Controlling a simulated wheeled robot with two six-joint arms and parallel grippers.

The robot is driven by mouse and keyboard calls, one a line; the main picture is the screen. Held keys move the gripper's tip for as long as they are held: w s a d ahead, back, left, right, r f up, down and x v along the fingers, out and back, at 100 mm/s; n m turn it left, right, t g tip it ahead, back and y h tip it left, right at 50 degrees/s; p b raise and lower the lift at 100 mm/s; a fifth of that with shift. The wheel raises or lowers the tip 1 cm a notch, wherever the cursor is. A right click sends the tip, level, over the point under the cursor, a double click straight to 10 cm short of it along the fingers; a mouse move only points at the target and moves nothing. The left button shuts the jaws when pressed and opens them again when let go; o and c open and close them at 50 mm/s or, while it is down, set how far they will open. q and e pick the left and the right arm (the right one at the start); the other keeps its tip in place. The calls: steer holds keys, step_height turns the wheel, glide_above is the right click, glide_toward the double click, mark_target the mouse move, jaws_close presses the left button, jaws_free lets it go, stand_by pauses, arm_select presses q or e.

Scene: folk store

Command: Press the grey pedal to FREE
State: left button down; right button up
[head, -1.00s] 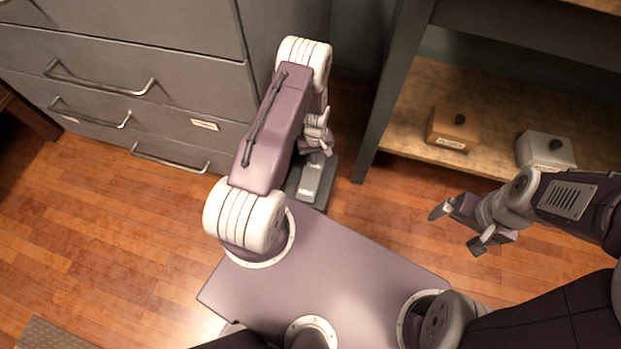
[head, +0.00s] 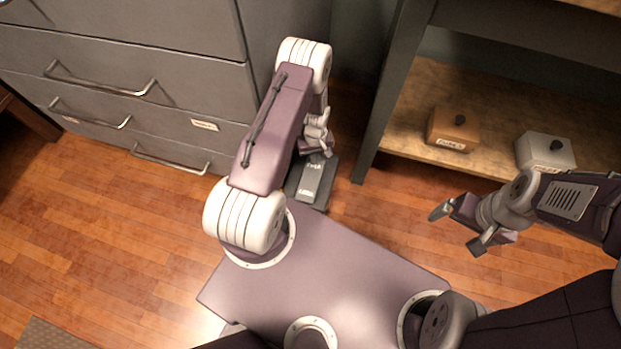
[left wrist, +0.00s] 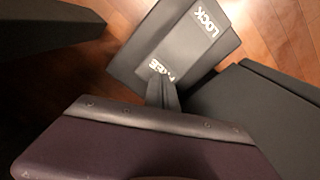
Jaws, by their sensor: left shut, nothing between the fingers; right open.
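The grey pedal (head: 311,180) sits on a dark base on the floor, between the cabinet and the shelf unit. Its LOCK end faces me and its FREE end is the far one. In the left wrist view the pedal's plate (left wrist: 185,45) shows LOCK clearly, with the FREE label partly behind my fingertips. My left gripper (head: 327,151) is shut and empty, with its tips (left wrist: 158,76) at the FREE end. The tips look to be on or just over it; contact is hard to tell. My right gripper (head: 458,228) is open and empty, off to the right.
A grey drawer cabinet (head: 190,65) stands at the left and back. The shelf unit's dark leg (head: 385,95) rises just right of the pedal. An orange box (head: 453,130) and a white box (head: 545,152) stand on its low shelf. Wooden floor (head: 120,230) is clear at left.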

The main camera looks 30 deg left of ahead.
arm_select(q)
steer(key=shift+f, duration=0.1)
stand_by(0.6)
steer(key=shift+f+b, duration=1.05)
steer(key=shift+f, duration=0.3)
steer(key=shift+r, duration=0.1)
step_height(320, 180, up, 9)
steer(key=p, duration=0.8)
